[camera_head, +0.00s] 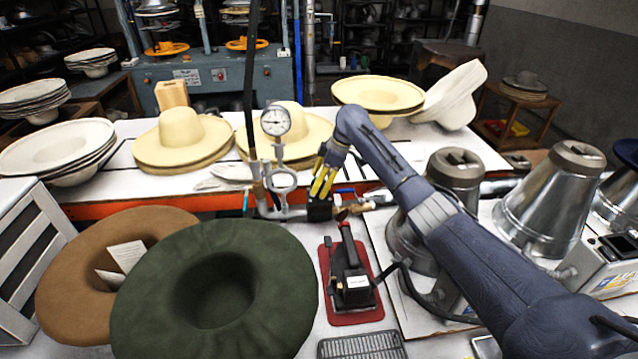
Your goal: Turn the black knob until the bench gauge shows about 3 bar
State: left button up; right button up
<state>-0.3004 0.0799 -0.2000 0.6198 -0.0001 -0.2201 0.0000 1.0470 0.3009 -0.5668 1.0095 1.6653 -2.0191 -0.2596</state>
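The bench gauge (275,121) is a round white dial on an upright pipe behind the green hat. Its needle and numbers are too small to read. My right gripper (320,196), with yellow and black fingers, points down at the pipework just right of the gauge. A small dark shape (319,211) sits at its fingertips. It may be the black knob or the fingertips themselves; I cannot tell which. Whether the fingers are closed on anything is unclear. My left gripper is not in view.
A pipe loop (283,180) stands below the gauge, and a brass fitting (358,207) lies right of the gripper. A black iron (351,275) rests on a red mat (358,318) in front. A green hat (285,315) fills the front left. Metal hat forms (548,208) stand at right.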

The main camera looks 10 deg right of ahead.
jog(key=c, duration=1.1)
jog(key=shift+c, duration=0.2)
jog(key=shift+m, duration=0.4)
jog(key=m+t, duration=0.1)
jog(key=m, duration=0.2)
jog(key=shift+t, duration=0.3)
jog(key=m+t+h, duration=0.1)
jog(key=m, duration=0.3)
jog(key=shift+m+h, duration=0.3)
jog(key=shift+h, duration=0.1)
jog(key=m, duration=0.2)
jog(key=m+h, duration=0.1)
jog(key=m, duration=0.1)
jog(key=shift+t+h, duration=0.3)
jog(key=shift+t, duration=0.1)
jog(key=shift+m+h, duration=0.6)
jog(key=shift+m, duration=1.2)
